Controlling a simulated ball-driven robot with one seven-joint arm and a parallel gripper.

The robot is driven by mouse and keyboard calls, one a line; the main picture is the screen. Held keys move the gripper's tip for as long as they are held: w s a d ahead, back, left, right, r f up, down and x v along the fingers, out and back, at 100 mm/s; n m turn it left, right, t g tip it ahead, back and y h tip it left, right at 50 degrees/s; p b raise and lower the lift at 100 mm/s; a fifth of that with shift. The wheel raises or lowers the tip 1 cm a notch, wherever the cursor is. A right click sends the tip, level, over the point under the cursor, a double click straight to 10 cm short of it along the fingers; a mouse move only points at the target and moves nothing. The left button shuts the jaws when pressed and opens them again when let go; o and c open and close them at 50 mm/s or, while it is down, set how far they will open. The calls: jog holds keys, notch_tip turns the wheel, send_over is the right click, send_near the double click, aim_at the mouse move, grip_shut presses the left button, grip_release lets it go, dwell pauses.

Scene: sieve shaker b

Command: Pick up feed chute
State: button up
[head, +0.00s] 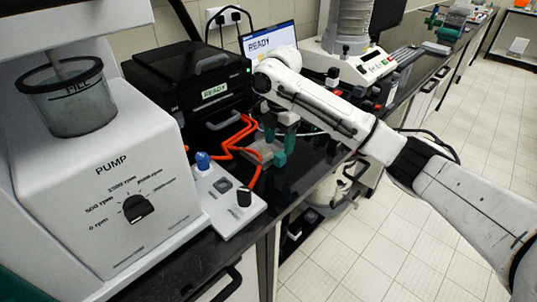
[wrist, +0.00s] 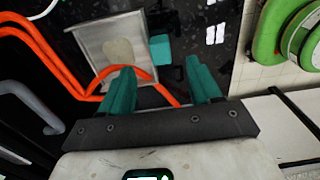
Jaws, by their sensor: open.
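The feed chute appears to be the grey metal tray-like piece (wrist: 112,48) lying on the dark bench, with a small teal block (wrist: 160,48) at its right side. In the head view the grey piece (head: 263,154) is partly hidden behind my gripper. My gripper (wrist: 163,82) is open, with two teal fingers apart and nothing between them but a stretch of orange cable further off. In the head view my gripper (head: 280,128) points down above the chute. The teal block lies ahead of the gap between the fingers.
A pump unit (head: 100,185) and a small control box (head: 226,192) with knobs stand at left. A black machine (head: 190,80) and a laptop (head: 268,38) are behind. The bench's front edge is close by on the right.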

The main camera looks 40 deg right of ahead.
aim_at(280, 154)
jog(key=shift+d+f+p, duration=0.2)
jog(key=shift+f+p, duration=0.2)
jog(key=shift+f, duration=2.45)
jog(key=shift+c, duration=0.4)
grip_shut()
jog(key=shift+r, duration=0.15)
